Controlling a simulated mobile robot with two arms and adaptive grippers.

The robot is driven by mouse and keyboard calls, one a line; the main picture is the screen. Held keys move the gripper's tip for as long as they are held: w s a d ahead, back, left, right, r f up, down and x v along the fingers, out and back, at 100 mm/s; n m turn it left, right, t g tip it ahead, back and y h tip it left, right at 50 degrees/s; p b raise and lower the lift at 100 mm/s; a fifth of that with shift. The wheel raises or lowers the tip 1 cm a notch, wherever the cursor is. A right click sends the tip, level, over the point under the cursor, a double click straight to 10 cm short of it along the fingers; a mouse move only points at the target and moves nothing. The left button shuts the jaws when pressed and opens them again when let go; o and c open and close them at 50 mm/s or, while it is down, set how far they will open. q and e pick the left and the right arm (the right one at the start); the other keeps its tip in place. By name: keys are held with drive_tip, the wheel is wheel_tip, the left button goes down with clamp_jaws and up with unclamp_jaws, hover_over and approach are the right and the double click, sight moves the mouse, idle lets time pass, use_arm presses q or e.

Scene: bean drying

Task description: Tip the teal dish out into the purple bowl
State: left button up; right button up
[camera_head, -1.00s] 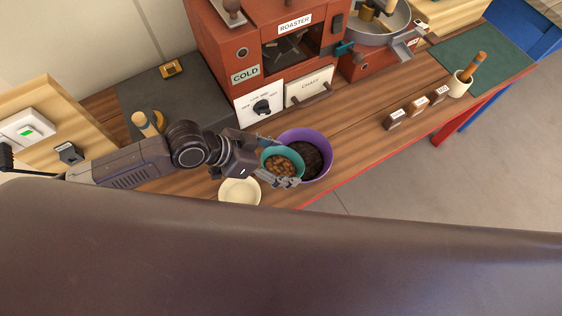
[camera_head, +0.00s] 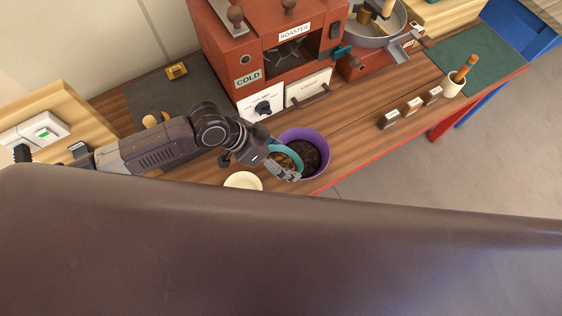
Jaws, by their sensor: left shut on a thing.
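The purple bowl (camera_head: 320,143) stands on the wooden counter in front of the roaster, with dark contents inside. My left gripper (camera_head: 284,160) is shut on the teal dish (camera_head: 299,158) and holds it at the bowl's left side, partly over it. The dish is tilted toward the bowl, and its rim shows as a teal arc. Some brown contents show inside the dish; the gripper hides much of it. I cannot tell whether anything is falling out. My right gripper is not in view.
A cream dish (camera_head: 243,181) sits just left of the bowl, below my left gripper. The red roaster (camera_head: 270,50) stands behind. Several small labelled blocks (camera_head: 412,106) and a cream cup (camera_head: 453,86) are at the right. The counter between bowl and blocks is clear.

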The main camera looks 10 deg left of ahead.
use_arm(q)
drive_tip(key=p, duration=0.1)
drive_tip(key=r+g+y+p, duration=0.1)
drive_tip(key=p, duration=0.1)
drive_tip(key=shift+w+d+r, duration=0.15)
drive_tip(key=shift+w+d, duration=0.1)
drive_tip(key=shift+w, duration=0.05)
drive_tip(key=shift+f+g+y, duration=0.2)
drive_tip(key=shift+g+y, duration=0.1)
drive_tip(key=shift+p, duration=0.3)
drive_tip(key=shift+w+d+r+n+g+y+p, duration=0.2)
drive_tip(key=shift+r+p, duration=0.1)
drive_tip(key=shift+p, duration=0.15)
drive_tip(key=shift+w+d+r+n+g+y+p, duration=0.1)
drive_tip(key=shift+r+g+p, duration=0.15)
drive_tip(key=shift+p, duration=0.2)
drive_tip(key=shift+w+d+f+g+y, duration=0.1)
drive_tip(key=shift+g+y, duration=0.25)
drive_tip(key=shift+y, duration=0.05)
drive_tip(key=shift+f, duration=0.1)
